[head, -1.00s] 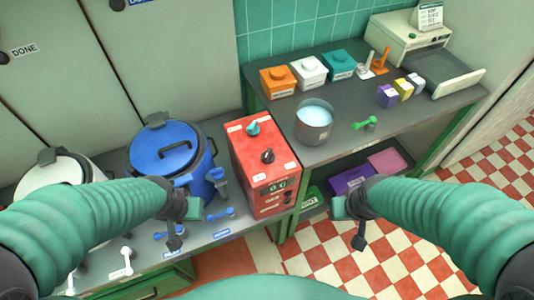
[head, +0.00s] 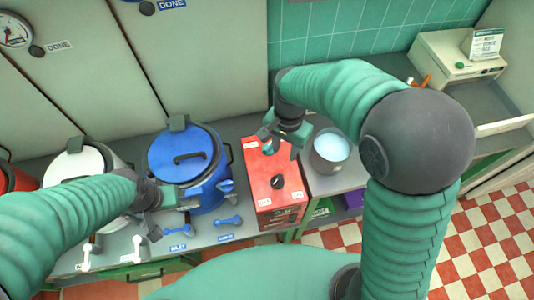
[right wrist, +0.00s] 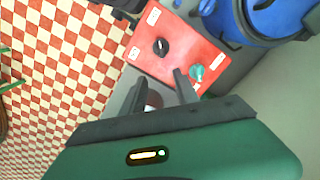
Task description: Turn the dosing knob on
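The red box (head: 262,178) stands on the bench and carries a teal knob (head: 268,148) at the back and a black knob (head: 278,182) nearer the front. Small white labels sit beside the knobs; I cannot tell which one is the dosing knob. My right gripper (head: 280,142) is over the back of the box, close to the teal knob. In the right wrist view its two fingers are apart and empty, with the teal knob (right wrist: 197,72) just beside one finger and the black knob (right wrist: 160,46) farther off. My left gripper (head: 170,219) is open and empty before the blue kettle.
The blue kettle (head: 187,155) stands close left of the red box, a white kettle (head: 75,163) beyond it. A pot of pale liquid (head: 330,150) stands close right of the box. Small blue levers (head: 229,221) lie along the bench front.

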